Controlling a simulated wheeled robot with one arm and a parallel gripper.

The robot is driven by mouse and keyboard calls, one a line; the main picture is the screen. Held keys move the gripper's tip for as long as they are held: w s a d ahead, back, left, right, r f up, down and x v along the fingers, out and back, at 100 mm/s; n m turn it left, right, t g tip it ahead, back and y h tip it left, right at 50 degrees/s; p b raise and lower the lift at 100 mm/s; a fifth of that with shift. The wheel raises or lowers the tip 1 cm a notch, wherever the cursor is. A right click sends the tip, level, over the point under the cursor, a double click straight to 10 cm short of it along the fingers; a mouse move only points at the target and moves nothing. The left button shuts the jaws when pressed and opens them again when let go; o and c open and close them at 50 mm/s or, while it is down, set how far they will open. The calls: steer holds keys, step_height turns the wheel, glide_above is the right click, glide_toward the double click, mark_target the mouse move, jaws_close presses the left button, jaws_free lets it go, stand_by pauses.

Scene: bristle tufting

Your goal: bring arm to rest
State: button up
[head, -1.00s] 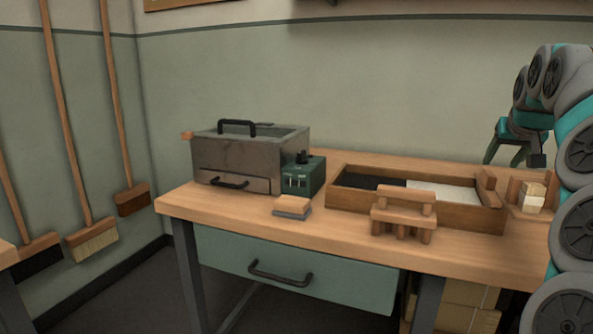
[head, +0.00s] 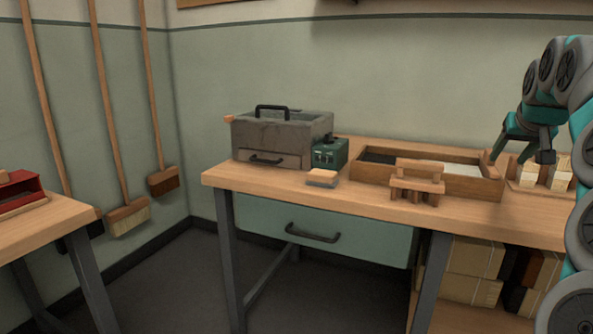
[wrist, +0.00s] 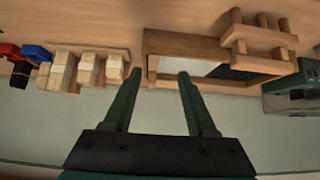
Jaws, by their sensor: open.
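My gripper (head: 522,156) is raised at the right of the head view, above the back right part of the workbench (head: 280,190). Its two green fingers stand apart and empty in the wrist view (wrist: 157,95). Beyond the fingertips lie a wooden tray with black and white sections (wrist: 152,45) and a row of pale blocks (wrist: 88,68). My arm bends down from the right edge of the head view.
A grey metal box with a black handle (head: 265,135) and a green control unit (head: 329,153) stand on the bench's left part. A small wooden rack (head: 417,184) sits before the tray (head: 375,178). Several brooms (head: 128,217) lean at left. Another table (head: 50,222) holds a red item.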

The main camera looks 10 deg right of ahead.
steer(key=s+a+f+n+g+y, duration=0.15)
steer(key=a+f, duration=0.25)
steer(key=a, duration=0.5)
steer(key=s+a+f+n+g+y, duration=0.1)
steer(key=s+a+f+n, duration=0.1)
steer(key=a+f, duration=0.5)
steer(key=s+a+f+n+g+y, duration=0.1)
steer(key=s+a+f+n, duration=0.1)
steer(key=a, duration=0.9)
steer(key=s+a+f+g, duration=0.2)
steer(key=s+a+f, duration=0.2)
steer(key=s, duration=0.5)
steer(key=s+a+f+g, duration=0.2)
steer(key=s+a+f, duration=0.1)
steer(key=s+f, duration=0.6)
steer(key=s+a+f+g, duration=0.2)
steer(key=s+a+f, duration=0.2)
steer(key=s, duration=0.5)
step_height(320, 180, down, 3)
steer(key=shift+s+a+r+y, duration=0.25)
steer(key=shift+a+y, duration=0.1)
steer(key=shift+y, duration=0.1)
